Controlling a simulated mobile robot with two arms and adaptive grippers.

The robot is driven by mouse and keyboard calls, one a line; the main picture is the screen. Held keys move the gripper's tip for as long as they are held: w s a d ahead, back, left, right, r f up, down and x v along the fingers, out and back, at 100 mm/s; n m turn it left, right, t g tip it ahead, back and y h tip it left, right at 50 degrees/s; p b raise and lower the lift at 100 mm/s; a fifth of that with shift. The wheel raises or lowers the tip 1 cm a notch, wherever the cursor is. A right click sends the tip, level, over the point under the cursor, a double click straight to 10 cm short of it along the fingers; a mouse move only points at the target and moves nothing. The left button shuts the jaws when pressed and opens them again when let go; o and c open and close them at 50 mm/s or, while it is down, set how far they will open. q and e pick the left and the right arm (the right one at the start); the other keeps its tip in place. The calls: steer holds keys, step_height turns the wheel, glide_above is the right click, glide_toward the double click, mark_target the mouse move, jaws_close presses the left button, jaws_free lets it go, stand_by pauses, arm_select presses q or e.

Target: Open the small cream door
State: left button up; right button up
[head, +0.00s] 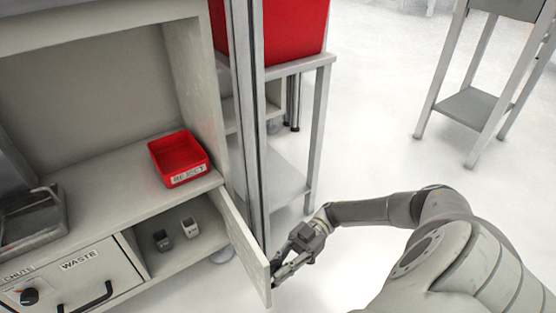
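The small cream door (243,243) stands swung out from the right side of the low compartment, so the inside shows. Its hinge side is at the cabinet's right post and its free edge points toward the lower middle. My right gripper (277,276) is at the outer side of the door, close to its free edge. The fingers are small and partly overlap the door edge, so I cannot tell whether they touch it or grip a handle. My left gripper is not in view.
The open compartment (176,262) holds a dark small cup (162,240) and a light one (190,228). A red reject bin (178,158) sits on the counter above. A metal post (246,120) and a grey rack (318,130) stand behind the door.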

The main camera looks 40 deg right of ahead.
steer(key=shift+o, duration=0.4)
steer(key=d, duration=0.7)
steer(key=shift+w+d, duration=0.25)
steer(key=shift+w, duration=0.05)
stand_by(0.4)
